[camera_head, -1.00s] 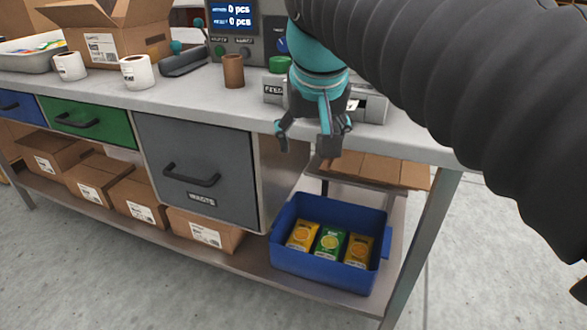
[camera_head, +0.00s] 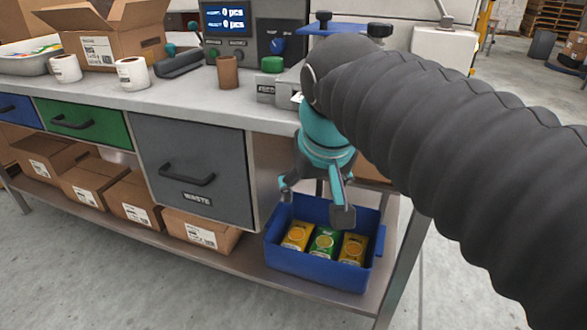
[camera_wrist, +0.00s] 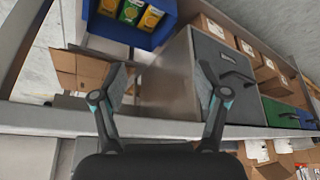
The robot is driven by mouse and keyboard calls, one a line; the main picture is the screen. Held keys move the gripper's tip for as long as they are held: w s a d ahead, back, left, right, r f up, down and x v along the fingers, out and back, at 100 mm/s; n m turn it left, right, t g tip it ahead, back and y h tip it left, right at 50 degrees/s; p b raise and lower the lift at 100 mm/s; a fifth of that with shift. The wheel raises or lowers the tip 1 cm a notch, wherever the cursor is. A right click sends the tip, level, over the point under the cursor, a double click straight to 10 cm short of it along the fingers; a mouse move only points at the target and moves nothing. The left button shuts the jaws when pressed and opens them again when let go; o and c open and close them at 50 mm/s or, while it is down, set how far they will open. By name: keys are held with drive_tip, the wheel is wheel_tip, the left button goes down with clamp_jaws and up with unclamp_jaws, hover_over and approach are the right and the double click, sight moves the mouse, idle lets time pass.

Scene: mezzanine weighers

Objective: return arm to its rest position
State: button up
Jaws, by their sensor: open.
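My gripper (camera_head: 314,202) is open and empty in the head view. It points down in front of the bench, above the back part of the blue bin as seen in the picture. In the wrist view my gripper (camera_wrist: 160,98) shows its two fingers spread with nothing between them. My arm, in a dark ribbed sleeve, reaches in from the right and hides part of the bench top.
The blue bin (camera_head: 318,273) on the lower shelf holds yellow and green packets (camera_head: 324,243). The grey waste drawer (camera_head: 194,172) is shut beside it. The bench top (camera_head: 185,98) carries a brown cup (camera_head: 228,72) and label rolls (camera_head: 134,73). Floor in front is clear.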

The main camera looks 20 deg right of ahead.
drive_tip(key=s+f, duration=0.6)
drive_tip(key=f, duration=0.6)
drive_tip(key=shift+s+n+t+y, duration=0.2)
drive_tip(key=shift+n+t+y, duration=0.1)
drive_tip(key=shift+n, duration=0.1)
drive_tip(key=shift+d, duration=0.1)
